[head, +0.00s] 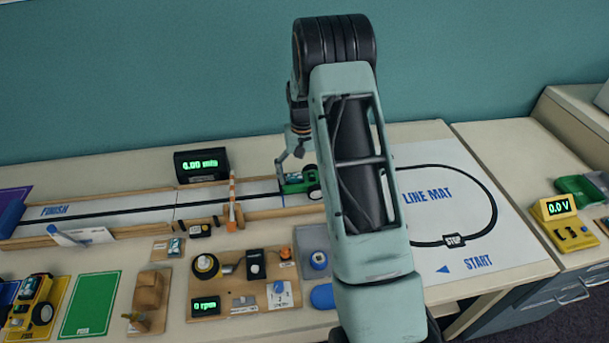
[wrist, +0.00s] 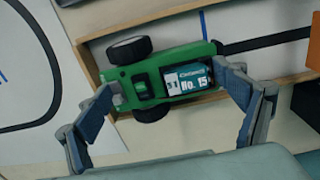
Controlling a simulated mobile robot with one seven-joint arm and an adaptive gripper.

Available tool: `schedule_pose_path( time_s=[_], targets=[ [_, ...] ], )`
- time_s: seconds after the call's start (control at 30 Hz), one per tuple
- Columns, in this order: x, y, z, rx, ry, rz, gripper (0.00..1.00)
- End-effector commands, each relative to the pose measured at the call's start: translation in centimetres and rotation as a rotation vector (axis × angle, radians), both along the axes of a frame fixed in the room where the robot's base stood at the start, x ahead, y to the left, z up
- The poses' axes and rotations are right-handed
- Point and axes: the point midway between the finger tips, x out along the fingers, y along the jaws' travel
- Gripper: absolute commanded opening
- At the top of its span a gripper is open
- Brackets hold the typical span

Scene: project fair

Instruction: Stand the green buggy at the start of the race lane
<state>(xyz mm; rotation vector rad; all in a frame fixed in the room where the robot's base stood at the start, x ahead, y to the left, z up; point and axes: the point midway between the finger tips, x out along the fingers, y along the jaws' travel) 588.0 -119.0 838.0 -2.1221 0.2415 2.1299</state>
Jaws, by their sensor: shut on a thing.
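The green buggy (head: 297,184) is at the right end of the race lane (head: 150,207), the end away from the FINISH lettering. My gripper (wrist: 165,85) is shut on the buggy, one finger at each end of its body. In the wrist view the green buggy (wrist: 146,78) shows black wheels and a "No. 15" label. It lies between the lane's wooden rails, close to a short blue line (wrist: 203,25) across the lane. I cannot tell whether its wheels touch the lane. My arm hides part of the lane's right end in the head view.
An orange-and-white striped post (head: 232,200) stands at the lane left of the buggy. A black display (head: 201,165) stands behind the lane. A motor board (head: 240,285) lies in front. The line mat (head: 450,210) is on the right, and a yellow buggy (head: 32,303) at front left.

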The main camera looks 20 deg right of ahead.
Motion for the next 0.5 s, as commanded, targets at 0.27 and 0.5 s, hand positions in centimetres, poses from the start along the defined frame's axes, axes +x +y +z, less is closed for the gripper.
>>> schedule_pose_path(
  time_s=[0.27,0.5],
  targets=[
    [0.05,-0.02,0.07,0.000,-0.001,0.000,0.71],
    [0.04,-0.01,-0.38,0.000,-0.001,0.000,0.71]
  ],
)
